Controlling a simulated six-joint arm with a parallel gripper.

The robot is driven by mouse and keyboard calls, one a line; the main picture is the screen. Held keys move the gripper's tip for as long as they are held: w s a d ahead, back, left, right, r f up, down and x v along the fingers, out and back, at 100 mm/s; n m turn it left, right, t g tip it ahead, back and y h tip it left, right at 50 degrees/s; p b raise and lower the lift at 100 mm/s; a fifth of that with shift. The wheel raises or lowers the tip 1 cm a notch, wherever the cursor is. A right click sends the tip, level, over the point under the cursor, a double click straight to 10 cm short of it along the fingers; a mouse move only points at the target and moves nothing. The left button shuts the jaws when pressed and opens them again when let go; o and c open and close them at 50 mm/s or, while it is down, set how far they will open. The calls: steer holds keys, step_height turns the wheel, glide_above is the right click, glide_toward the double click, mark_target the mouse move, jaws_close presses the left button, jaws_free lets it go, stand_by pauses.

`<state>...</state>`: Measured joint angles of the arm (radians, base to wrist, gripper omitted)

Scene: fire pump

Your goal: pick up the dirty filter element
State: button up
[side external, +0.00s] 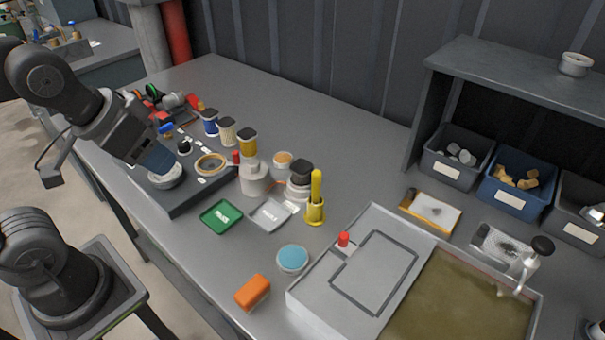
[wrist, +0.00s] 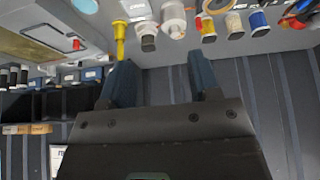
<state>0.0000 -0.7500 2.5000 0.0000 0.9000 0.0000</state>
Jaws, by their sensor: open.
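I cannot tell which element is the dirty one.
The dark block (side external: 200,205) also carries a brass-coloured ring (side external: 211,164). A green tray (side external: 221,217), a grey tray (side external: 270,214) and a yellow holder (side external: 315,212) stand to its right. A shelf with bins (side external: 458,152) is at the right. Bare bench lies behind the small parts.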

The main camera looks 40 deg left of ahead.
steer(key=o, duration=0.4)
steer(key=w+d+r+m+g, duration=0.1)
steer(key=w+r+m, duration=0.1)
steer(key=w+m, duration=0.4)
steer(key=w+d+r+m+g, duration=0.1)
steer(key=w+d+m+g, duration=0.15)
steer(key=w, duration=0.55)
steer(key=m+g, duration=0.2)
steer(key=m, duration=0.8)
glide_above(302, 166)
step_height(302, 166, down, 7)
steer(key=shift+n, duration=0.25)
step_height(302, 166, down, 8)
steer(key=shift+s+r, duration=0.1)
steer(key=shift+s, duration=0.05)
steer(key=shift+f, duration=2.5)
